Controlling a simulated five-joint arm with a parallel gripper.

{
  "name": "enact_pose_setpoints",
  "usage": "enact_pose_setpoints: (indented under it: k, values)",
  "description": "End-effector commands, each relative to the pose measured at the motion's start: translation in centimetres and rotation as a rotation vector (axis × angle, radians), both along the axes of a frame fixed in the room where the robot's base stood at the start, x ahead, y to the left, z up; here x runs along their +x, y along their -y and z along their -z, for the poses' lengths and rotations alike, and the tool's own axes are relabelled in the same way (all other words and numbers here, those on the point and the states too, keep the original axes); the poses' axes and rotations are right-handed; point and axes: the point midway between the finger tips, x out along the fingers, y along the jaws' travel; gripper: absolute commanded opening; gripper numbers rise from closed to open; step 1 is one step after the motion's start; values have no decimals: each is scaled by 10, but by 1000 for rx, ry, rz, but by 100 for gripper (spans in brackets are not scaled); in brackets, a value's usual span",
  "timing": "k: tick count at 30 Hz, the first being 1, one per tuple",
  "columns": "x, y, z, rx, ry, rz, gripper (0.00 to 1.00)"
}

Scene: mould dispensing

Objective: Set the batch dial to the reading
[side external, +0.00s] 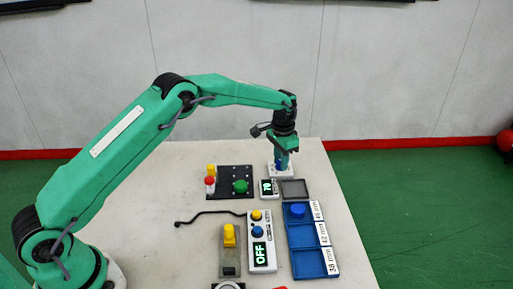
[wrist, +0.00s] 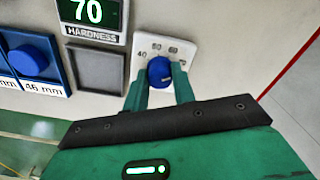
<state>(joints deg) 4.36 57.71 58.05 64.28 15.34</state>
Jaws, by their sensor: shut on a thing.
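The batch dial is a blue knob (wrist: 159,71) on a white plate (wrist: 186,42) printed with numbers around it, among them 40, 50 and 60. My gripper (wrist: 160,82) is shut on the knob, with one green finger on each side. The direction of the knob's pointer is hard to make out. A hardness display (wrist: 90,14) left of the dial reads 70 in green. In the side external view my gripper (side external: 283,158) reaches straight down over the white dial plate (side external: 281,172) at the far edge of the table, and mostly hides the knob.
An empty grey square recess (wrist: 96,68) lies beside the dial. A blue tray (side external: 317,262) has compartments labelled in mm, with a blue round piece (side external: 297,210) in the far one. A white box with an OFF display (side external: 260,254) and a black board (side external: 226,190) stand nearby.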

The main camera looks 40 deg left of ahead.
Motion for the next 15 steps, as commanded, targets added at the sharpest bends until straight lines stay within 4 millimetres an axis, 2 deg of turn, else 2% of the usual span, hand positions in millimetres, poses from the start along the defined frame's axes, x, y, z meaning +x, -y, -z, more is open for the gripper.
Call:
enact_pose_setpoints:
  k: [4, 5, 8, 15]
  values:
    - [1, 0, -2, 0, 4, 2, 3]
    - [1, 0, -2, 0, 4, 2, 28]
    - [1, 0, -2, 0, 4, 1, 47]
    - [0, 0, -1, 0, 2, 0, 48]
